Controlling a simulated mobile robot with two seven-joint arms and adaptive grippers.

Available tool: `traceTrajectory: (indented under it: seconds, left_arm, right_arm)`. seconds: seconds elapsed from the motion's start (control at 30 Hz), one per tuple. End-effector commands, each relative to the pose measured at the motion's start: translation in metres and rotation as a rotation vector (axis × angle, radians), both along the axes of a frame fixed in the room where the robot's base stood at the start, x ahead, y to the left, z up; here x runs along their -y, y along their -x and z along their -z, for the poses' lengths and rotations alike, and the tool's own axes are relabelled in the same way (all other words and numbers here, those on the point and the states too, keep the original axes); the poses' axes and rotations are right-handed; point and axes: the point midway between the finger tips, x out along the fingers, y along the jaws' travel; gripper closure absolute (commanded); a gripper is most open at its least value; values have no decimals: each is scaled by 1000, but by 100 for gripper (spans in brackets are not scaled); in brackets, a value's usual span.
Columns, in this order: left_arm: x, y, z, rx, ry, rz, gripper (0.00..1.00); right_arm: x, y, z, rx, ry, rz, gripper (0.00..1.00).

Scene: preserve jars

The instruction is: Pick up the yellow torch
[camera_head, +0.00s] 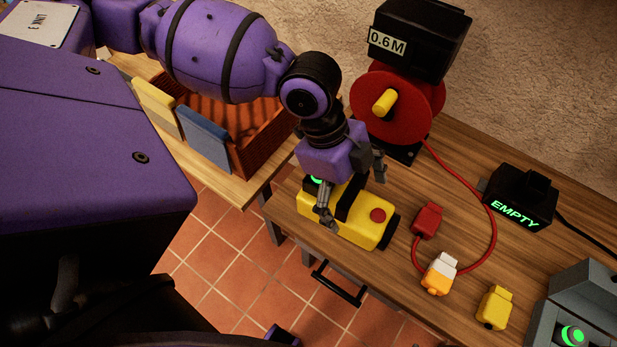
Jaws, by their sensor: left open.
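The yellow torch (362,230) lies on the wooden table near its front edge. It has a yellow body, a black band, a red button on top and a black right end. My left gripper (351,187) is open above the torch's left part, pointing down. One finger shows at the torch's near side and the other toward its far side. The gripper hides part of the torch, and I cannot tell whether the fingers touch it. My right gripper is not in view.
A red reel (408,105) with a black box marked 0.6 M stands behind. Its red cable runs to a red plug (427,220). An orange-white plug (438,275), a yellow plug (494,308) and a black EMPTY box (520,200) lie right. A reddish crate (262,140) stands left.

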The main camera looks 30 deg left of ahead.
Motion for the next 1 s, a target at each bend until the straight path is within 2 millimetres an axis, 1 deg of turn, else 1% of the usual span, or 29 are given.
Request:
traceTrajectory:
  seconds: [0.03,0.1,0.2,0.43,0.47,0.9,0.97,1.0]
  left_arm:
    - [6,0,6,1,3,4,8]
    - [9,-1,15,2,3,1,8]
    - [12,-1,23,4,2,2,8]
    - [12,-1,24,6,1,1,8]
    - [12,-1,24,6,1,1,9]
    - [12,0,25,3,0,1,67]
    - [12,0,25,2,0,1,75]
    - [12,0,24,3,2,2,77]
  right_arm:
    - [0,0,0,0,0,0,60]
    - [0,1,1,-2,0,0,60]
    - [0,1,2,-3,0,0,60]
    - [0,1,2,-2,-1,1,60]
    - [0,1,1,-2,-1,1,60]
    - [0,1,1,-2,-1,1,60]
    - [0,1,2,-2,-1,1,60]
    - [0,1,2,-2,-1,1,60]
